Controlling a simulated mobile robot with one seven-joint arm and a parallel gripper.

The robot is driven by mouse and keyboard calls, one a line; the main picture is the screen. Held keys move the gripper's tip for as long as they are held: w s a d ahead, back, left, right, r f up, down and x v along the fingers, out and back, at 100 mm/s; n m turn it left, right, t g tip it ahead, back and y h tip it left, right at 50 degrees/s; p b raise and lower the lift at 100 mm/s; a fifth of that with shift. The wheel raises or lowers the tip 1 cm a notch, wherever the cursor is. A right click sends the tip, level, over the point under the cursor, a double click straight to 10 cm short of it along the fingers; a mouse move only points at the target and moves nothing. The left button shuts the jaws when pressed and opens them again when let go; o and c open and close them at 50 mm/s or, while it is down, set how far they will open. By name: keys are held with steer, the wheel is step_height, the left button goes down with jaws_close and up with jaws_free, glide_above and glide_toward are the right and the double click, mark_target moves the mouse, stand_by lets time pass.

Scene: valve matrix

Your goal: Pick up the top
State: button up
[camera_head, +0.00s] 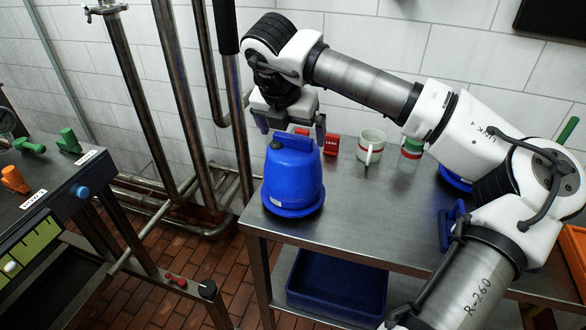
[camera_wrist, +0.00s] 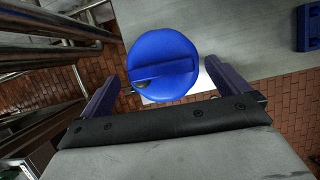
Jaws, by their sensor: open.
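The top is a blue, rounded, bucket-shaped piece (camera_head: 293,182) with a wide bottom rim and a bar handle across its upper face. It stands upright near the front left corner of the steel table. In the wrist view its round upper face (camera_wrist: 162,66) shows from above, with the bar running across it. My gripper (camera_head: 291,132) is above it and slightly behind in the head view, pointing down. In the wrist view the two dark blue fingers (camera_wrist: 158,90) are wide apart, one on each side of the top's outline.
The steel table (camera_head: 370,220) also bears a white mug (camera_head: 369,147), red blocks (camera_head: 331,145), a green-and-white container (camera_head: 411,147) and a blue bracket (camera_head: 452,225). A blue bin (camera_head: 335,288) sits on the lower shelf. Vertical pipes (camera_head: 185,100) stand at the left, beside a workbench with valves.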

steer(key=shift+w+d+f, duration=0.1)
steer(key=shift+w+f, duration=0.1)
steer(key=shift+f, duration=0.4)
steer(key=c, duration=1.7)
steer(key=shift+r, duration=0.15)
